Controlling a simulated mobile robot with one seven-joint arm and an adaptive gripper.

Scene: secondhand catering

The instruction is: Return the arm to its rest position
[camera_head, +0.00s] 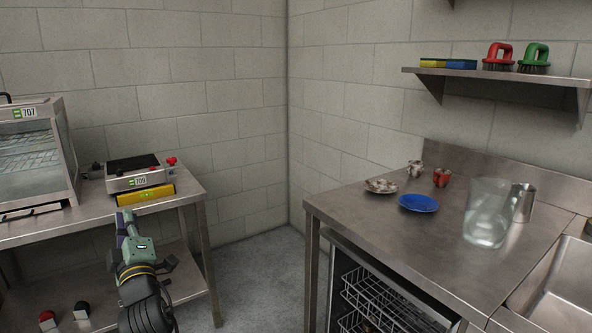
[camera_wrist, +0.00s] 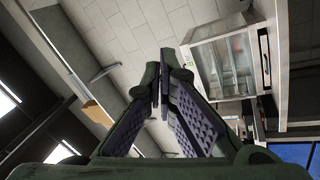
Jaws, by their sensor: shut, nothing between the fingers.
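My arm rises from the bottom left of the head view, and my gripper (camera_head: 125,217) points up and away in front of the left table's near edge. In the wrist view the two dark ridged fingers of my gripper (camera_wrist: 161,82) meet at their tips. They are shut and hold nothing. The wrist view is tilted and looks toward the wall, the ceiling and a glass-fronted cabinet (camera_wrist: 222,62). No part of my gripper visibly touches anything.
The left steel table (camera_head: 85,219) holds a glass cabinet (camera_head: 35,150), a hob (camera_head: 138,180) and a yellow box (camera_head: 146,194). The right counter (camera_head: 370,222) holds a blue plate (camera_head: 419,203), a clear jug (camera_head: 487,215) and small crockery. Bare floor (camera_head: 262,270) lies between them.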

